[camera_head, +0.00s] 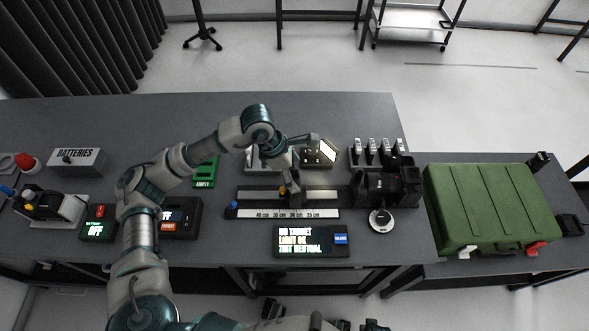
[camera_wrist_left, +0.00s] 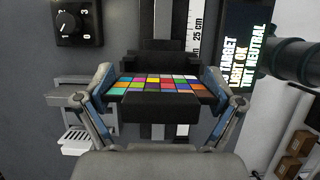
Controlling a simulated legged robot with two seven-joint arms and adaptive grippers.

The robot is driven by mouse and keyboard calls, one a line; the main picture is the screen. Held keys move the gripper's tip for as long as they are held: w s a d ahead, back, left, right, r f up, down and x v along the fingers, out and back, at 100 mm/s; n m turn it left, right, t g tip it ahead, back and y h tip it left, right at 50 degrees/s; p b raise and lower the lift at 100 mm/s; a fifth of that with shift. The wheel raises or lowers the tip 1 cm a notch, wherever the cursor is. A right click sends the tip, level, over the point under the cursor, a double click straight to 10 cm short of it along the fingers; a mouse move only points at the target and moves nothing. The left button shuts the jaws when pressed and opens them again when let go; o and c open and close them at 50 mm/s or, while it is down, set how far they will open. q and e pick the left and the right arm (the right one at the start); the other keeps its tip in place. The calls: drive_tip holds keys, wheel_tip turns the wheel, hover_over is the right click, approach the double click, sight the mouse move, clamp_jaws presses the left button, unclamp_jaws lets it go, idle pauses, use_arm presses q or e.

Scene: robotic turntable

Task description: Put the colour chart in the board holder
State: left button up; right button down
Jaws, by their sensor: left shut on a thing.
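My left gripper (camera_head: 287,186) is shut on the colour chart (camera_wrist_left: 160,84), a dark-edged board with rows of coloured squares. In the left wrist view the chart lies between the two fingertips (camera_wrist_left: 160,90). In the head view the gripper is over the scaled rail (camera_head: 320,195), around the middle of its scale, and mostly hides the chart. A black block (camera_wrist_left: 165,60) shows just beyond the chart; I cannot tell whether it is the board holder or whether they touch. Dark parts at the head view's bottom edge may belong to my right gripper; its jaws are unclear.
A black camera unit (camera_head: 388,186) stands at the rail's right end. A display (camera_head: 310,241) reads "NO TARGET, LIGHT OK, TINT NEUTRAL". A lit panel (camera_head: 319,152) stands behind the rail. A green case (camera_head: 480,208) is at right. The back left tabletop (camera_head: 90,120) is clear.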

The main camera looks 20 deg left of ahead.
use_arm(q)
drive_tip(key=shift+d+f, duration=0.1)
drive_tip(key=shift+d, duration=0.6)
use_arm(e)
drive_tip(key=shift+w+d+r, duration=0.15)
drive_tip(key=shift+d+r, duration=0.05)
drive_tip(key=shift+d, duration=0.25)
use_arm(q)
drive_tip(key=shift+a, duration=0.45)
use_arm(e)
drive_tip(key=shift+a, duration=0.4)
use_arm(q)
drive_tip(key=shift+d, duration=0.1)
drive_tip(key=shift+d, duration=0.25)
use_arm(e)
drive_tip(key=shift+d, duration=0.25)
drive_tip(key=shift+f, duration=0.1)
